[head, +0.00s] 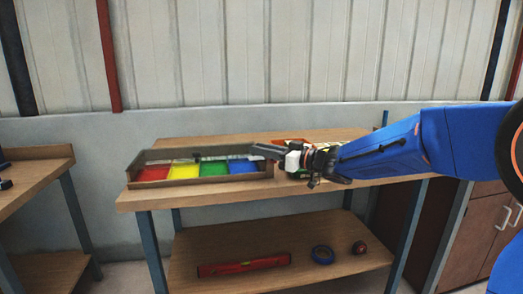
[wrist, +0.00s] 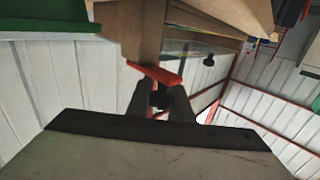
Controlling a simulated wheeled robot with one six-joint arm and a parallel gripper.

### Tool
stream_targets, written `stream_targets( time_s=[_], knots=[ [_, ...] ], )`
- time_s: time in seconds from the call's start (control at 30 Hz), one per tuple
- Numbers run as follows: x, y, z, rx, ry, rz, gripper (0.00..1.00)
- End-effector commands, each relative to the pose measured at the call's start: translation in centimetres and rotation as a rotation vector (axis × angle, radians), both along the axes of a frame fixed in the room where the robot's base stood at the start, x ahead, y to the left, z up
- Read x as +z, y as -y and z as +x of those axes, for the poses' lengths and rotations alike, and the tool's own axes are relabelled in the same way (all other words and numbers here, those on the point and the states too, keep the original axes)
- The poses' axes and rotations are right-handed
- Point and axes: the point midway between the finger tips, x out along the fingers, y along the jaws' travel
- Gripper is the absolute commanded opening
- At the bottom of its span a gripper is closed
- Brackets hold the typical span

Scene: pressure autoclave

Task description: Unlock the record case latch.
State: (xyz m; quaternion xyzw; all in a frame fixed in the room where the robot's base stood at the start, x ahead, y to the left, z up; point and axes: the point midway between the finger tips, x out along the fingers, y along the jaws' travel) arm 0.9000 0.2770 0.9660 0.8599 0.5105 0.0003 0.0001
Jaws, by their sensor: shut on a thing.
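My gripper (head: 284,155) is at the right end of the tray on the workbench, reaching in from the right. In the wrist view my gripper (wrist: 160,92) is shut on an orange-red lever (wrist: 154,73), which looks like the latch. The lever lies crosswise at the fingertips, slightly tilted, against a wooden case (wrist: 145,35). In the head view the lever and most of the case are hidden behind my gripper and arm, so I cannot tell whether the latch is locked.
A wooden tray (head: 131,176) with red, yellow, green and blue compartments stands left of my gripper. The workbench (head: 160,197) has a lower shelf with a red level (head: 243,265), blue tape (head: 322,254) and a small red item (head: 359,247). A wall stands behind.

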Motion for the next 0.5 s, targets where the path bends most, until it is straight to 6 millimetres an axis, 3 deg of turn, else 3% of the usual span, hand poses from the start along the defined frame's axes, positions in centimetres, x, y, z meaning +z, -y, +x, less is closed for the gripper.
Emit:
stream_targets(
  time_s=[0.3, 0.33, 0.4, 0.5],
  knots=[
    [-0.01, 0.06, -0.02, 0.009, -0.001, 0.000, 0.00],
    [-0.01, 0.06, -0.02, 0.009, -0.001, 0.000, 0.22],
    [-0.01, 0.06, -0.02, 0.009, -0.001, 0.000, 0.37],
    [-0.01, 0.04, -0.02, 0.009, -0.001, 0.000, 0.37]
  ],
)
